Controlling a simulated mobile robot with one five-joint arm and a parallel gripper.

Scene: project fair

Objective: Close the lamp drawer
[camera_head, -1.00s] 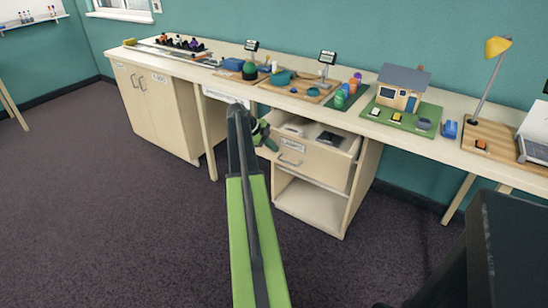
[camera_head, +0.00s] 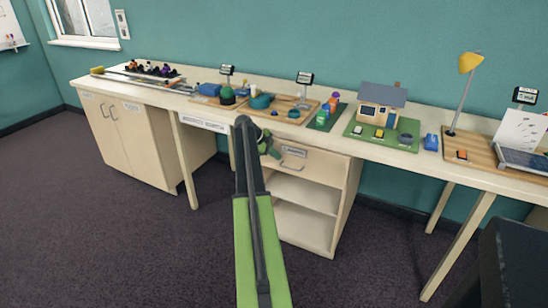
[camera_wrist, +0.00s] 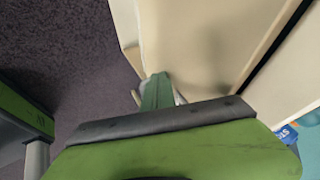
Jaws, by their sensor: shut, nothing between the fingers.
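The lamp drawer (camera_head: 325,164) is the top drawer of the pale wooden cabinet under the bench, with a label and a metal handle (camera_head: 291,166) on its front. Its front looks flush with the cabinet, and no inside shows. My gripper (camera_head: 270,147) is at the left part of the drawer front, its green fingers together and empty. In the wrist view the fingers (camera_wrist: 157,90) point at the pale drawer front (camera_wrist: 195,40), close to it; whether they touch I cannot tell. My arm hides the drawer's left edge.
Open shelves (camera_head: 305,193) lie below the drawer. The long bench (camera_head: 420,163) above holds a house model (camera_head: 382,108), a yellow lamp (camera_head: 470,63) and several small exhibits. A closed double-door cupboard (camera_head: 125,135) stands left. The dark carpet in front is clear.

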